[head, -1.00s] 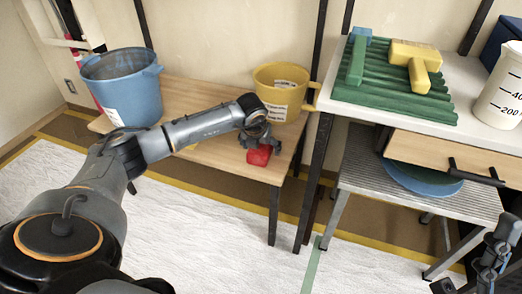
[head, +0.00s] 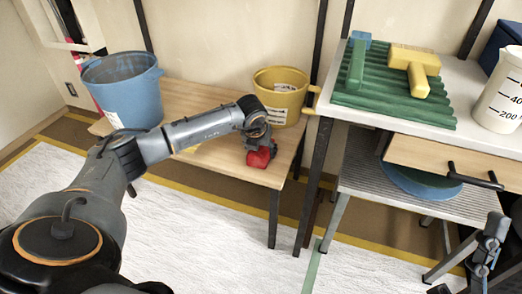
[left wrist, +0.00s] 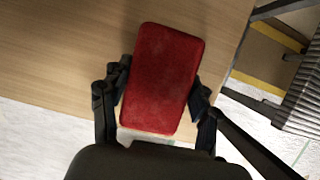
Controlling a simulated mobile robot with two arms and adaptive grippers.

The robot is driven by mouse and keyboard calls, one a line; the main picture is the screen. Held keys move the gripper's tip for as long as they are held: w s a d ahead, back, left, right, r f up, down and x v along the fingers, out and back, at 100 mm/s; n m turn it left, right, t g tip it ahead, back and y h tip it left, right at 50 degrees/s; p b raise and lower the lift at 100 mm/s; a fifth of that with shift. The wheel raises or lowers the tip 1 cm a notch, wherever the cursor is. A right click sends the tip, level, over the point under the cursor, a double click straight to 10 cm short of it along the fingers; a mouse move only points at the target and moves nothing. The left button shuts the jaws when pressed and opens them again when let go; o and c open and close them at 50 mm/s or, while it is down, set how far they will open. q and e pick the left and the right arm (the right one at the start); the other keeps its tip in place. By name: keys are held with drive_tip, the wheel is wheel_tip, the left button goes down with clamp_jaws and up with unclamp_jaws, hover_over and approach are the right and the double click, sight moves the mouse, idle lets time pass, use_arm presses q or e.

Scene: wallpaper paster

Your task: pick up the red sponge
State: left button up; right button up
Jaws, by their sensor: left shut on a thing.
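The red sponge (head: 260,158) is a small block at the front right part of the low wooden table (head: 215,98). In the left wrist view the sponge (left wrist: 162,78) lies between the two dark fingers, which press on its sides. My left gripper (head: 259,145) is shut on it from above. I cannot tell for sure whether the sponge is touching the tabletop. My right gripper (head: 489,255) shows only in part at the lower right, away from the sponge; its fingers are too unclear to read.
A blue bucket (head: 124,90) stands left on the low table, and a yellow bucket (head: 281,95) stands behind the sponge. To the right is a white-topped bench (head: 465,100) with a green ridged tray (head: 385,106). A metal step stool (head: 385,190) stands beneath. White sheeting covers the floor.

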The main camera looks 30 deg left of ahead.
use_arm(q)
wheel_tip(320, 180, up, 4)
drive_tip(key=shift+f+p, duration=0.25)
drive_tip(key=shift+p, duration=0.55)
drive_tip(key=s+r+p, duration=0.1)
drive_tip(key=s+r, duration=0.3)
drive_tip(key=shift+a+r+p, duration=0.1)
drive_tip(key=shift+r+p, duration=0.2)
drive_tip(key=shift+p, duration=0.05)
drive_tip(key=shift+s+r, duration=0.7)
drive_tip(key=shift+r, duration=0.05)
drive_tip(key=s+r+p, duration=0.1)
drive_tip(key=s+r, duration=0.2)
drive_tip(key=s, duration=0.5)
drive_tip(key=shift+s+p, duration=0.3)
drive_tip(key=shift+s, duration=0.05)
use_arm(e)
drive_tip(key=w+f+g+h, duration=0.2)
drive_tip(key=f+g, duration=0.4)
drive_tip(key=f, duration=0.3)
drive_tip(key=w+d+f+g+h, duration=0.1)
drive_tip(key=w+f+g+h, duration=0.1)
drive_tip(key=f+g, duration=0.5)
wheel_tip(320, 180, down, 3)
drive_tip(key=shift+w+d+f+h, duration=0.1)
drive_tip(key=shift+w+d+h, duration=0.1)
drive_tip(key=shift+w+h, duration=0.35)
